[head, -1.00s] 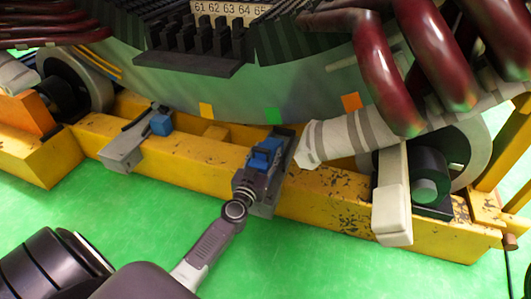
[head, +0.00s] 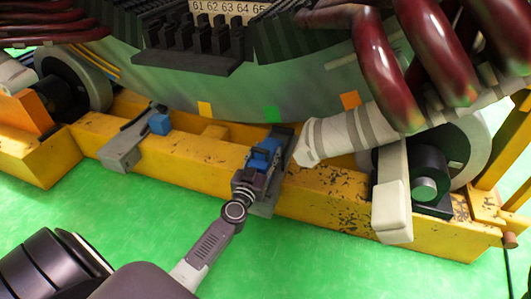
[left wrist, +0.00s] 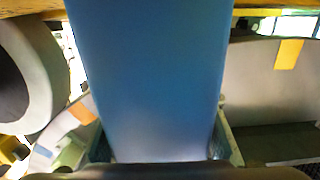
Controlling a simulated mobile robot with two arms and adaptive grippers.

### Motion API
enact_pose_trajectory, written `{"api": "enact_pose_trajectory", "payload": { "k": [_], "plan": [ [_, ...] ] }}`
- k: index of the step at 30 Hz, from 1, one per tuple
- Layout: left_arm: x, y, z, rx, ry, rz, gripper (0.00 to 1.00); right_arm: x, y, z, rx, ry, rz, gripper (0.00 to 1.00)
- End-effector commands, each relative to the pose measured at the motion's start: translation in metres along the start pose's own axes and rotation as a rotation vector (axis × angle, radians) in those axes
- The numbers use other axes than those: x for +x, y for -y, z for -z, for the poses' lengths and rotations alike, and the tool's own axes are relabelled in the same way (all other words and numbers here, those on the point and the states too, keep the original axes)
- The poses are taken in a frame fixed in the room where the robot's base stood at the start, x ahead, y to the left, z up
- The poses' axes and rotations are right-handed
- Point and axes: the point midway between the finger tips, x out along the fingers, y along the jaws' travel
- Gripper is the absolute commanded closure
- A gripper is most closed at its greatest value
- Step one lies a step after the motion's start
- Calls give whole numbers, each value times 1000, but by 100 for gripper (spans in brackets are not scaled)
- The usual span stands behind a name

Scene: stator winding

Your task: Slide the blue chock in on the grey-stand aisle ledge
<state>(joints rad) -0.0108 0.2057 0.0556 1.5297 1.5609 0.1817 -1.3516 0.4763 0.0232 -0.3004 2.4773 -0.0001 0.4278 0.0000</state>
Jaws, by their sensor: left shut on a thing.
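The blue chock (head: 264,152) is in my left gripper (head: 252,178), above the yellow beam at the middle of the head view. In the left wrist view the chock (left wrist: 150,75) fills the centre, with a gripper finger on each side at its lower end. A dark grey stand (head: 285,147) rises just behind and to the right of the chock; whether they touch I cannot tell. A second blue block (head: 160,124) sits by a grey bracket (head: 124,150) further left on the beam. My right gripper is not in view.
The yellow beam (head: 335,190) runs under the large stator (head: 235,110). A taped pipe end (head: 345,137) lies close to the right of the chock. A white block (head: 391,205) and black roller (head: 428,165) stand further right. Green floor (head: 310,265) in front is clear.

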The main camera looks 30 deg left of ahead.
Motion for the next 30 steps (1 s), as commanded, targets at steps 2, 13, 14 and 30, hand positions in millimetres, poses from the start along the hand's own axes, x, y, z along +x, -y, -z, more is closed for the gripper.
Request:
{"api": "enact_pose_trajectory", "payload": {
  "k": [2,13,14,30],
  "plan": [
    [2,0,3,0,-4,1,86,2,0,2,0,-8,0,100],
    [15,0,3,1,-4,1,86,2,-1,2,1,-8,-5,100],
    [16,0,3,1,-5,1,86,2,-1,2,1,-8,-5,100],
    [19,0,-2,0,4,-1,37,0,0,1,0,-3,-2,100]
  ]
}}
